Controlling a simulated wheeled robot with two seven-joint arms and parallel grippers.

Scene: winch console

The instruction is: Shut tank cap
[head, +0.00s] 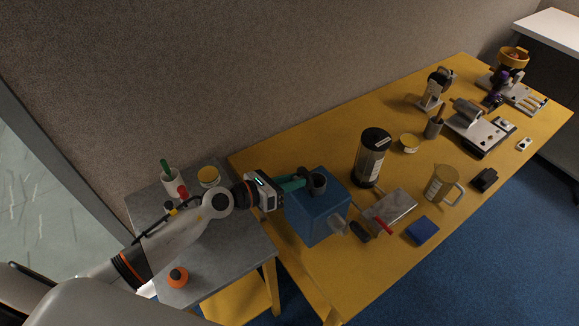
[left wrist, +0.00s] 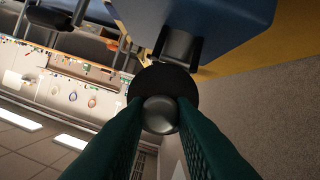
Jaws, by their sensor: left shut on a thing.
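The tank is a blue box (head: 312,217) on the near left end of the yellow table. Its dark round cap (head: 317,183) shows at the top of the box. My left gripper (head: 300,181), with teal fingers, reaches in from the left at cap height. In the left wrist view, the fingers (left wrist: 160,118) are shut on the cap's rounded grey knob. The black cap disc (left wrist: 162,82) lies beyond it, beside a dark hinge-like bracket on the blue tank (left wrist: 220,25). The cap's exact angle is hard to tell. My right gripper is not in view.
A black cylinder (head: 373,157) stands right of the tank. A grey metal box (head: 391,208), a blue block (head: 422,230) and a clear jug (head: 441,185) lie farther right. A grey side table (head: 235,243) holds an orange-topped item (head: 178,277) and jars.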

